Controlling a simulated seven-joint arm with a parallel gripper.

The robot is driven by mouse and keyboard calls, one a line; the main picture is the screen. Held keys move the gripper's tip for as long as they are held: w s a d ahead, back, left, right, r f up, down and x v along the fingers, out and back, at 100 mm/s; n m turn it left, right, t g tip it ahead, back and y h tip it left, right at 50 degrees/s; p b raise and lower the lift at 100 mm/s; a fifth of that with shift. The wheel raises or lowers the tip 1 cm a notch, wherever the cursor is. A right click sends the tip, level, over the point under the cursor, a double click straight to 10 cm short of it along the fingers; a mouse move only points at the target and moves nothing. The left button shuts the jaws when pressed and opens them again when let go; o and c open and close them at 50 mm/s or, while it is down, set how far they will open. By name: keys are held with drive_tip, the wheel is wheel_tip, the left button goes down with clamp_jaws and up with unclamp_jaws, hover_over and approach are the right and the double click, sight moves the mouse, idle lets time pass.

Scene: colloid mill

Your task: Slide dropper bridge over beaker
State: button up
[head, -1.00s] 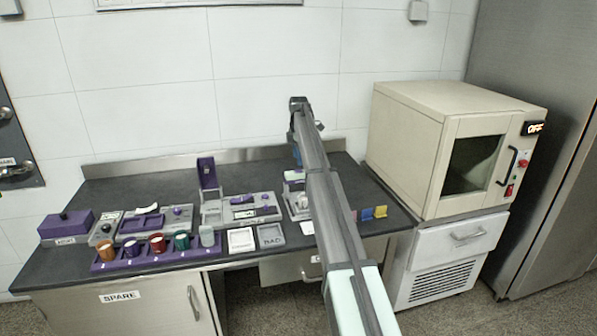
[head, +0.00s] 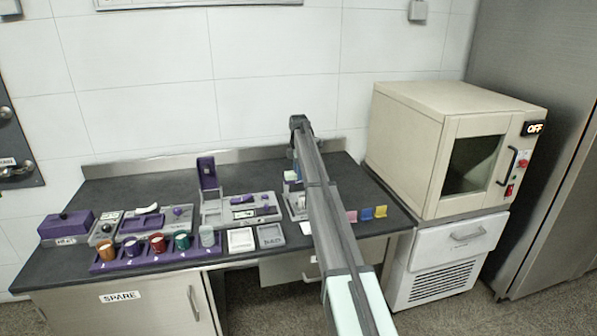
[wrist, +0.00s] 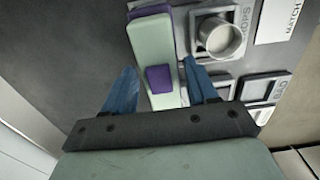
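The dropper bridge (wrist: 146,50) is a pale green bar with a purple knob (wrist: 160,79) on top and a purple end. In the head view it shows only in part, beside my arm (head: 291,176). The beaker (wrist: 218,38) is a whitish round cup in a grey square holder marked "DROPS", to the right of the bridge in the wrist view. The bridge is beside the beaker, not over it. My gripper (wrist: 159,66) is open, with its blue fingers on either side of the knob. A gap shows at the left finger; contact at the right is unclear.
Grey trays, one marked "BAD" (wrist: 266,87), and a "MATCH" label (wrist: 281,20) lie to the right in the wrist view. A purple rack (head: 130,262) of several cups stands front left. Coloured tabs (head: 366,214) stand right of my arm. A beige oven (head: 405,150) is farther right.

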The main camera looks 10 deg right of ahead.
clamp_jaws()
idle(0.3)
drive_tip(key=shift+s, duration=0.1)
drive_tip(key=s, duration=0.9)
drive_tip(key=shift+s, duration=0.2)
drive_tip(key=shift+o, duration=1)
unclamp_jaws()
drive_tip(key=shift+r, duration=0.1)
wheel_tip(320, 180, up, 14)
drive_tip(key=shift+f, duration=0.2)
